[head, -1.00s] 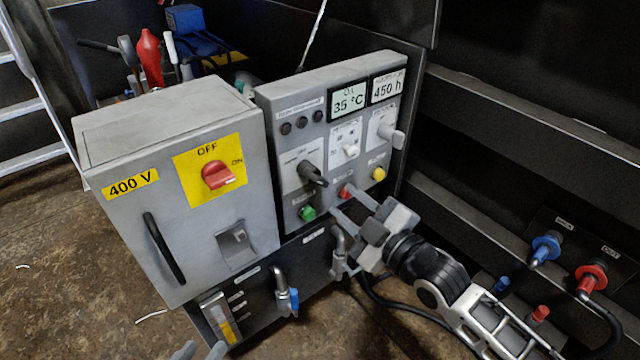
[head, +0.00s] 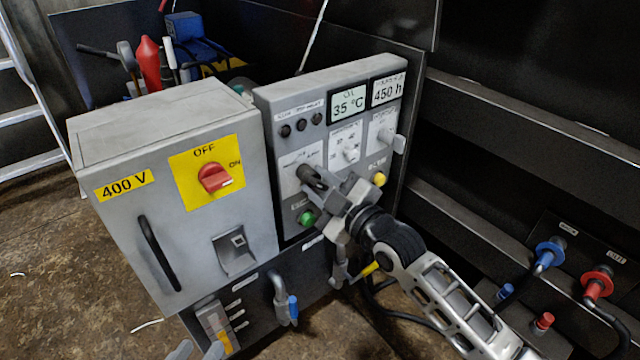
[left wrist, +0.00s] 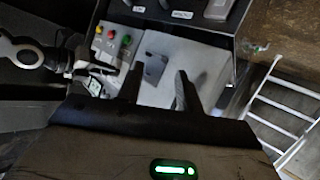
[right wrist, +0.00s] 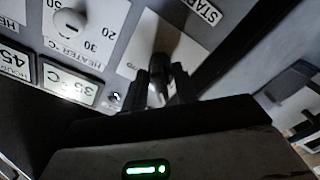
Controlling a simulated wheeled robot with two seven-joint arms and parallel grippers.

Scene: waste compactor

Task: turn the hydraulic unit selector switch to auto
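The selector switch (head: 307,174) is a dark knob on a white plate on the grey control panel (head: 264,100), above a green button (head: 307,218). Its position labels are too small to read. My right gripper (head: 318,184) is at this knob and covers part of it. In the right wrist view the dark knob (right wrist: 161,72) sits between my two fingers (right wrist: 162,88), which appear closed against its sides. My left gripper (head: 199,350) is at the bottom edge of the head view, open and empty; its spread fingers (left wrist: 158,88) show in the left wrist view.
A grey 400 V cabinet (head: 115,235) with a red main switch (head: 214,178) stands left of the panel. A white heater knob (head: 350,154) and yellow button (head: 379,179) lie right of the selector. Blue (head: 546,252) and red (head: 597,283) hose couplings are at right.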

